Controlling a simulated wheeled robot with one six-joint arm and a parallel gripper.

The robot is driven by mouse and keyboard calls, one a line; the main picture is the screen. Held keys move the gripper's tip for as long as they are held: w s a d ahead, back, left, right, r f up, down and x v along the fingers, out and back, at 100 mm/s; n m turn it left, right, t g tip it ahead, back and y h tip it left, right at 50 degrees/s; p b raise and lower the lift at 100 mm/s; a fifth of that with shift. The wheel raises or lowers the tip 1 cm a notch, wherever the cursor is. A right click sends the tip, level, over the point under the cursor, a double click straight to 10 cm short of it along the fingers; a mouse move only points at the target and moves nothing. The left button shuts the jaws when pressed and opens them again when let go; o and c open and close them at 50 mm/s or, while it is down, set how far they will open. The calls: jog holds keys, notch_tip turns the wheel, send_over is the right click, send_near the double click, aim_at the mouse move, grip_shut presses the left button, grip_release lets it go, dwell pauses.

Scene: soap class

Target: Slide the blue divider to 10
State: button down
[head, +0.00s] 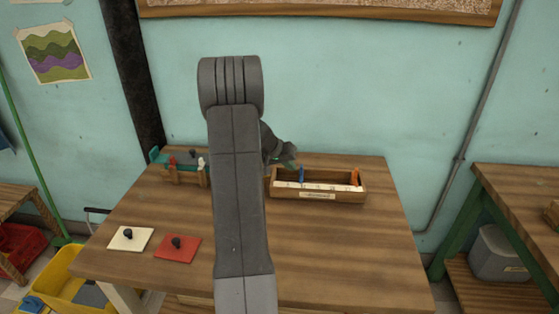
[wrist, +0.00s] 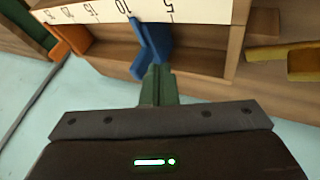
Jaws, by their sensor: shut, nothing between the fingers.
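The blue divider (head: 301,173) stands upright in the left part of a long wooden box (head: 320,197) with a numbered white scale along its front edge. In the wrist view the blue divider (wrist: 152,48) has its edge at the scale (wrist: 190,10) just beside the 10 label, on the side toward 5. My gripper (wrist: 158,72) has its green fingertips together, right at the divider's lower end in that view; contact cannot be told for sure. In the head view my gripper (head: 289,156) is over the box's back left, partly hidden by my arm.
An orange divider (head: 355,177) stands near the box's right end and also shows in the wrist view (wrist: 68,38). A wooden rack with coloured pieces (head: 180,170) stands left. White (head: 130,239) and red (head: 177,249) knobbed plates lie in front. The table's right side is clear.

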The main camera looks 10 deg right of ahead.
jog(key=shift+d, duration=0.4)
jog(key=shift+s+d+f, duration=0.1)
jog(key=shift+f, duration=0.05)
jog(key=shift+s+d+f+b, duration=0.1)
jog(key=shift+d+b, duration=0.3)
jog(key=shift+b, duration=0.55)
jog(key=shift+s+d+r, duration=0.1)
jog(key=shift+d+r, duration=0.1)
jog(key=shift+d, duration=0.1)
